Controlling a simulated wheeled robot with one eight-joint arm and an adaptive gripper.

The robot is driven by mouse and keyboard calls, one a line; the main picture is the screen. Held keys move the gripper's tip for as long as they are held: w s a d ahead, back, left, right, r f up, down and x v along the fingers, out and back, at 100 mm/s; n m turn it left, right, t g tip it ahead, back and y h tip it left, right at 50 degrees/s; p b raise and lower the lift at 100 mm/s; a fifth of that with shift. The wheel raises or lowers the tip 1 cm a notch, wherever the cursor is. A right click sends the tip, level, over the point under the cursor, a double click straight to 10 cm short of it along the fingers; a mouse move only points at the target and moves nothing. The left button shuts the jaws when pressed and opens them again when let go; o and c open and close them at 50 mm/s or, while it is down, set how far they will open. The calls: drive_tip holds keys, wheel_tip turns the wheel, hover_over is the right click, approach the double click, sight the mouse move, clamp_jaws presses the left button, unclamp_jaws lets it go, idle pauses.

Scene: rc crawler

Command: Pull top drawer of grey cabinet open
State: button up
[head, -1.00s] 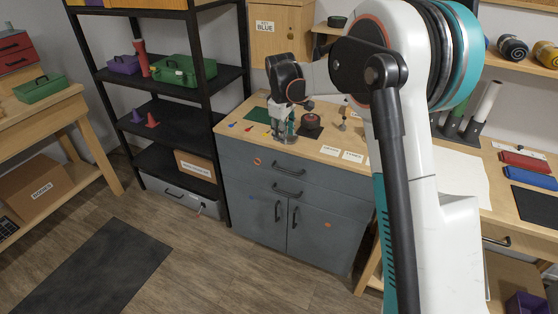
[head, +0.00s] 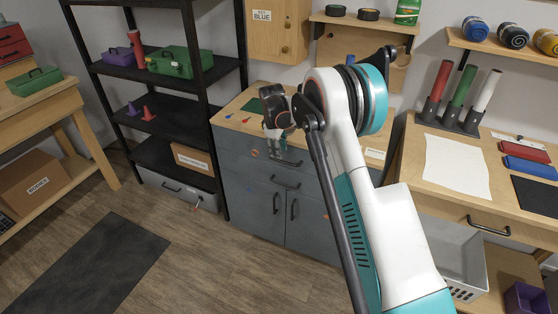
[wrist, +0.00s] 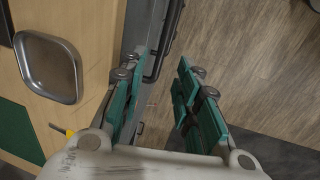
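The grey cabinet (head: 250,208) stands against the wall under a wooden top. Its top drawer (head: 238,152) looks closed, and its dark bar handle (head: 288,162) shows partly beside my gripper. My gripper (head: 273,152) is at the drawer's front, pointing down near the handle. In the wrist view, my gripper (wrist: 165,65) is open with its two green-padded fingers apart. A black handle bar (wrist: 165,42) lies just beyond and between the fingertips, along the grey front. I cannot tell whether the fingers touch it.
The cabinet's wooden top (head: 232,112) holds small coloured items, and a metal dish (wrist: 48,67) lies near my gripper. A black shelf (head: 170,95) stands close on the left. The floor (head: 210,265) before the cabinet is clear.

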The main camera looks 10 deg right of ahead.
sight(279, 160)
drive_tip(key=f, duration=0.1)
drive_tip(key=f+b, duration=0.1)
drive_tip(key=f, duration=0.3)
drive_tip(key=shift+w+d, duration=0.25)
drive_tip(key=shift+w, duration=0.15)
clamp_jaws()
